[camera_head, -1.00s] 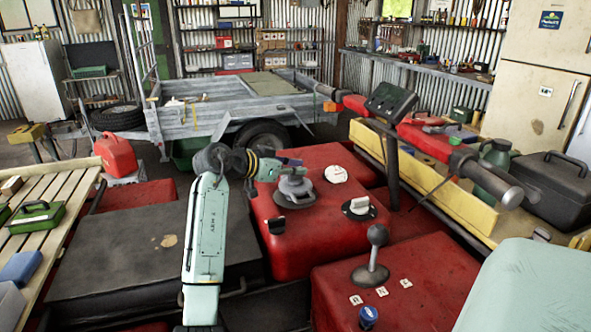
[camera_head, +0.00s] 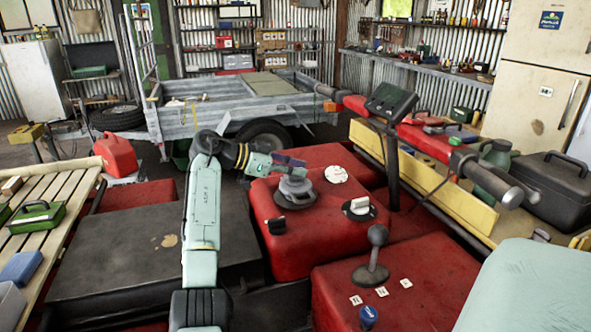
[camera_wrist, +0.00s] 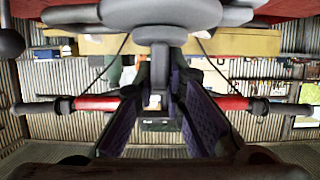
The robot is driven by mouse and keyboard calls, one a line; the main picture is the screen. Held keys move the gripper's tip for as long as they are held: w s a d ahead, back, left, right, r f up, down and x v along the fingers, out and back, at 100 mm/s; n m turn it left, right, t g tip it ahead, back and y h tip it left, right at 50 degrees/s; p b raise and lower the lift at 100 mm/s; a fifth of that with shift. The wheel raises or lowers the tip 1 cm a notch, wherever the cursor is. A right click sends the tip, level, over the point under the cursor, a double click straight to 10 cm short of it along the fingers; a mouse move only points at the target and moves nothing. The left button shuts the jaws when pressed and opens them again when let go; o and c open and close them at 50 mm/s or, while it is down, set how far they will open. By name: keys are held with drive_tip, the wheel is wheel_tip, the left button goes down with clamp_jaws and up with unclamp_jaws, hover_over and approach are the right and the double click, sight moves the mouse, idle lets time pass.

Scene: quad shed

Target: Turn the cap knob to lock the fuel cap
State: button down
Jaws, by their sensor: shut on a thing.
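The grey round fuel cap (camera_head: 294,202) sits on top of the red tank body in the head view. My gripper (camera_head: 290,163) is right at the top of the cap, coming from the left and above. In the wrist view the grey cap (camera_wrist: 160,14) fills the top edge, with a grey stem-like knob (camera_wrist: 159,75) hanging below it. My gripper's purple-padded fingers (camera_wrist: 168,103) stand on both sides of this knob and are shut on it. The fingers partly hide the knob in the head view, so its turn angle is hard to read.
Close to the cap are a white round dial (camera_head: 336,174), a white knob on a black base (camera_head: 359,206) and a black knob (camera_head: 276,226). A ball-topped lever (camera_head: 373,262) stands in front. The handlebar (camera_head: 440,145) is to the right, a trailer (camera_head: 200,115) behind.

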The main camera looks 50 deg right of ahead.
drive_tip(key=shift+f, duration=0.4)
drive_tip(key=c, duration=1.7)
unclamp_jaws()
drive_tip(key=shift+o, duration=0.2)
drive_tip(key=shift+r, duration=0.15)
drive_tip(key=shift+w+a+r, duration=0.1)
drive_tip(key=shift+w+a, duration=0.05)
drive_tip(key=shift+a, duration=0.05)
drive_tip(key=v, duration=1.1)
drive_tip(key=shift+a+r, duration=0.2)
